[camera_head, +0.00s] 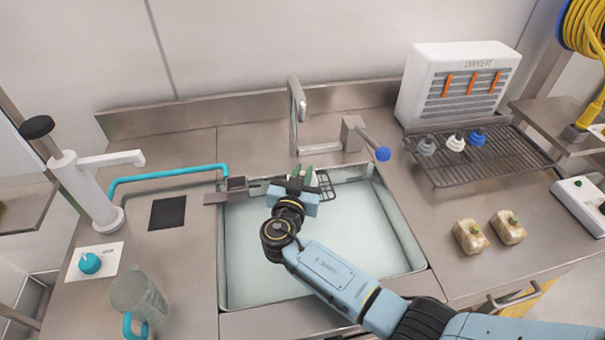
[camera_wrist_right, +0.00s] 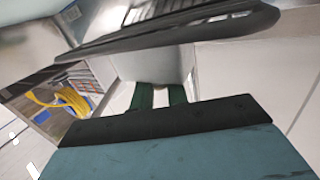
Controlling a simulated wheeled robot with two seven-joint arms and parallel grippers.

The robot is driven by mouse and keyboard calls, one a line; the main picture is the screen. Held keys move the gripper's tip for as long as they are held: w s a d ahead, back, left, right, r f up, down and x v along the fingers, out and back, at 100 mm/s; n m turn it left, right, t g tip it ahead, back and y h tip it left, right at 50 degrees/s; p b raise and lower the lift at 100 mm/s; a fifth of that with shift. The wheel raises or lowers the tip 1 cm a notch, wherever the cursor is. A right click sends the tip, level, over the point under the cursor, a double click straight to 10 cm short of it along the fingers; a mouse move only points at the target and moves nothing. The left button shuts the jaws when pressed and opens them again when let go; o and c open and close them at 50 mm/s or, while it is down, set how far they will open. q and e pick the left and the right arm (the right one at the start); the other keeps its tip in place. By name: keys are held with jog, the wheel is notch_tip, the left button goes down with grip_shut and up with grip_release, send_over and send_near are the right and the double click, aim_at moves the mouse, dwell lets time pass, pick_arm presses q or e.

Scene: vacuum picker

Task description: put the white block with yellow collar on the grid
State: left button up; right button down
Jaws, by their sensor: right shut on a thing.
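My right gripper (camera_head: 303,174) is over the back part of the sink, its green fingers pointing away from me. The right wrist view shows the fingers (camera_wrist_right: 158,95) close together with a small whitish thing (camera_wrist_right: 158,87) between them. Most of it is hidden, and I cannot make out a yellow collar. A dark wire grid (camera_head: 490,174) lies on the counter in front of the dryer. A grey, a white (camera_head: 455,142) and a blue nozzle-like piece stand along its back left part. A small wire rack (camera_head: 326,186) shows in the sink behind my gripper. My left gripper is not in view.
The sink (camera_head: 370,240) is mostly empty. A white dryer (camera_head: 455,85) stands back right. A clear jug (camera_head: 138,297) stands front left.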

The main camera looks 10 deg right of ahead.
jog(key=c, duration=1.4)
grip_release()
jog(key=v, duration=1.2)
